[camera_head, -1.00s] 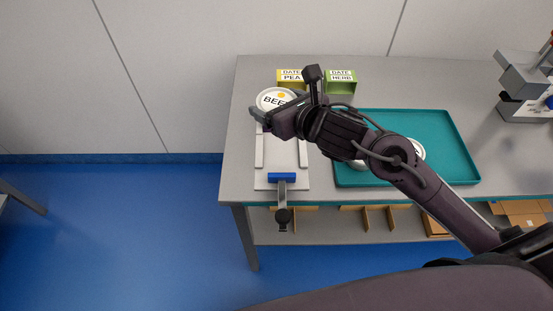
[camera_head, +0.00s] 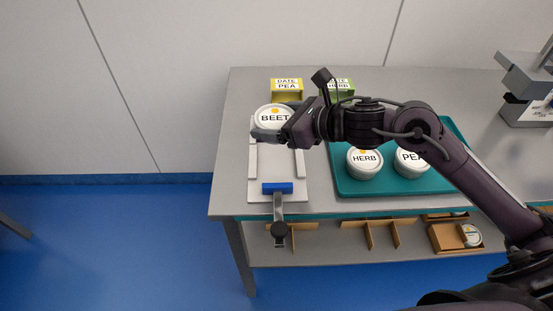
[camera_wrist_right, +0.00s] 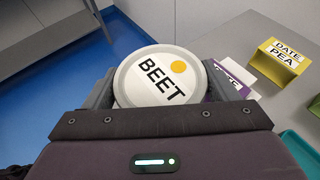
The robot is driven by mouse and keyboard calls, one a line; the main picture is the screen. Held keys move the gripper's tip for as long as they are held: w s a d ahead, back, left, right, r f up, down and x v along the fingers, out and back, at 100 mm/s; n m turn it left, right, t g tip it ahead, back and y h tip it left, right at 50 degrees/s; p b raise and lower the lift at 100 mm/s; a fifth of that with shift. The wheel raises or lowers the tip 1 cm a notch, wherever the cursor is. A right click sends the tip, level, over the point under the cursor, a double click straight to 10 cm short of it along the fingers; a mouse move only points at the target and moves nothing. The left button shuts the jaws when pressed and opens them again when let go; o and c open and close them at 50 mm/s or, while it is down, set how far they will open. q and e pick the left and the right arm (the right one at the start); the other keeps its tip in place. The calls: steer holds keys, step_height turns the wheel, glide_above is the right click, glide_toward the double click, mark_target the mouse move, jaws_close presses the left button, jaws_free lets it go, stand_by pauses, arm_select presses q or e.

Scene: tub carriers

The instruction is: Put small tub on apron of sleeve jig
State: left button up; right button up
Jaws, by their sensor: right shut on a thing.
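A round white tub labelled BEET (camera_head: 268,112), with an orange dot on its lid, is in my right gripper (camera_head: 283,124). The right wrist view shows the tub (camera_wrist_right: 152,92) between the two fingers (camera_wrist_right: 163,92), lid up. The sleeve jig (camera_head: 277,175) is a pale plate with two side rails, a blue block (camera_head: 277,188) and a dark-knobbed lever at its front. The tub is over the jig's far end in the head view; I cannot tell whether it touches anything below. My left gripper is not in view.
A teal tray (camera_head: 411,189) right of the jig holds tubs labelled HERB (camera_head: 365,163) and PEA (camera_head: 408,160). Yellow PEA (camera_head: 286,87) and green HERB (camera_head: 338,85) sleeves stand behind. A purple-and-white piece (camera_wrist_right: 232,76) shows behind the tub. A grey machine (camera_head: 527,85) stands far right.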

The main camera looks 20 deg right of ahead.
mark_target(277, 169)
step_height(277, 169, down, 12)
steer(key=shift+r+p, duration=0.1)
steer(key=shift+p, duration=0.3)
steer(key=shift+f+b, duration=0.25)
steer(key=shift+b, duration=0.05)
steer(key=o, duration=1.1)
steer(key=shift+c, duration=0.2)
